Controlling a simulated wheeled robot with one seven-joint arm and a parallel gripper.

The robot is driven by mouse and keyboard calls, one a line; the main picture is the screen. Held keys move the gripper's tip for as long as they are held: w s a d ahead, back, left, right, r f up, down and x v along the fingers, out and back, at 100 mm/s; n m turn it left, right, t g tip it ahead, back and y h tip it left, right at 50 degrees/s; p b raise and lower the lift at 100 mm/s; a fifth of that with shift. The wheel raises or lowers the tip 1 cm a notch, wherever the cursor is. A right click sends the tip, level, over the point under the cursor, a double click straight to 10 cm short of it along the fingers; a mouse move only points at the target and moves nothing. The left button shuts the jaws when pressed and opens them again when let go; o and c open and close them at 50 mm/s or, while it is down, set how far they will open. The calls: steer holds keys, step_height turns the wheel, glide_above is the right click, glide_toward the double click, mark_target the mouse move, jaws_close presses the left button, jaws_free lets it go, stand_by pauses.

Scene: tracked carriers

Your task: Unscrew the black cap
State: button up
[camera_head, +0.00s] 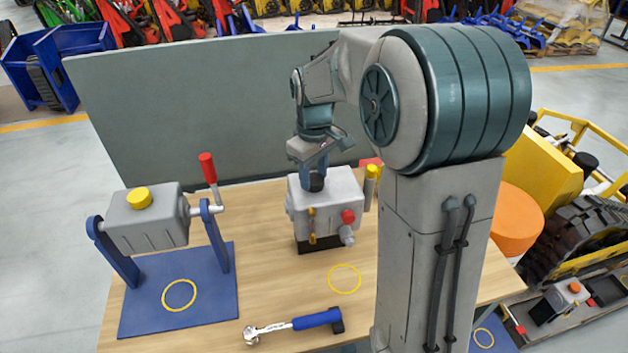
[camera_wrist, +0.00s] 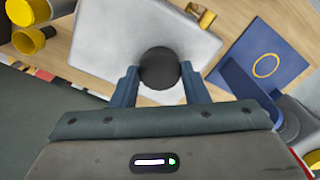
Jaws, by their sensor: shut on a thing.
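The black cap (camera_head: 316,183) sits on top of a grey box-shaped housing (camera_head: 328,205) in the middle of the table. In the wrist view the round black cap (camera_wrist: 159,68) lies between the two blue fingers of my gripper (camera_wrist: 160,85). My gripper (camera_head: 314,178) points down from above and is shut on the cap. The housing has a red knob (camera_head: 348,216), brass-coloured fittings (camera_head: 312,224) and a grey stub on its front and side. The cap's underside and thread are hidden.
A blue stand (camera_head: 215,240) at left holds a grey box with a yellow cap (camera_head: 139,198) and a red-handled crank (camera_head: 208,168). A blue-handled wrench (camera_head: 293,325) lies at the front. A grey panel (camera_head: 200,110) stands behind. Table around the yellow ring (camera_head: 344,265) is clear.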

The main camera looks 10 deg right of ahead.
steer(key=n, duration=0.4)
steer(key=shift+n+p, duration=0.3)
steer(key=shift+n, duration=1.1)
steer(key=shift+n+p, duration=0.4)
steer(key=shift+n, duration=0.5)
steer(key=n+p, duration=0.1)
steer(key=n, duration=0.3)
steer(key=shift+n, duration=0.3)
steer(key=n+p, duration=0.1)
steer(key=n, duration=0.2)
steer(key=o, duration=0.9)
